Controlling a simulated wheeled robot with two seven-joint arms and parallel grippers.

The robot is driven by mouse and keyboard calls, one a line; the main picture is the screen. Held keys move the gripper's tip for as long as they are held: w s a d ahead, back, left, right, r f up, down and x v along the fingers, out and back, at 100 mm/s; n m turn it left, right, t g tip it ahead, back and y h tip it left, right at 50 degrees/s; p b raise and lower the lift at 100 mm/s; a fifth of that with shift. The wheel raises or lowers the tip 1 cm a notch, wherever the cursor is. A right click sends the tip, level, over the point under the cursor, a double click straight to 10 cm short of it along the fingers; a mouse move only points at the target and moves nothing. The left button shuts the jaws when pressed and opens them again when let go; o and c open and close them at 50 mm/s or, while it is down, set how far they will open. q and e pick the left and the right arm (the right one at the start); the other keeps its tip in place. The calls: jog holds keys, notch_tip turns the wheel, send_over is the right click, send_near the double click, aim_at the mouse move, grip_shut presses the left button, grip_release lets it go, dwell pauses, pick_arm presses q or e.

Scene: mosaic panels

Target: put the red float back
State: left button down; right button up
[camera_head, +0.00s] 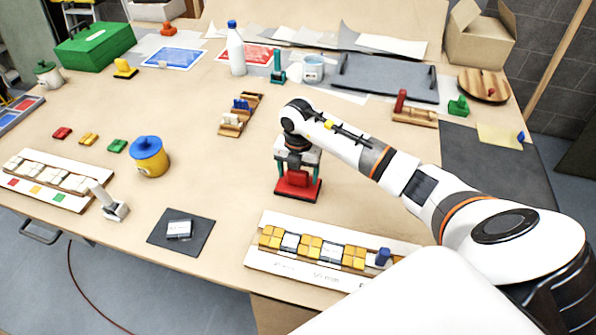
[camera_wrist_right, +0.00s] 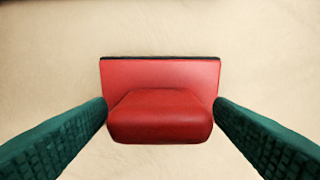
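The red float (camera_head: 298,187) is near the middle of the table, a red rectangular plate with a thick red handle on top and a dark underside. My right gripper (camera_head: 298,165) points down over it, its teal fingers on either side of the handle. In the right wrist view the float (camera_wrist_right: 160,115) lies between the fingers, which meet both ends of the handle with no visible gap, so the gripper looks shut on it. The float looks level and at or very near the table top. My left gripper is not in view.
A white tray of yellow and white tiles (camera_head: 258,260) lies in front of the float. A wooden rack (camera_head: 230,125) and a yellow pot with a blue lid (camera_head: 150,160) are left of it. A dark grey mat (camera_head: 480,160) at the right is mostly bare.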

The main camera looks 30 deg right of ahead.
jog(key=shift+r, duration=0.55)
notch_tip(320, 180, up, 11)
jog(key=b, duration=0.3)
jog(key=shift+r, duration=0.15)
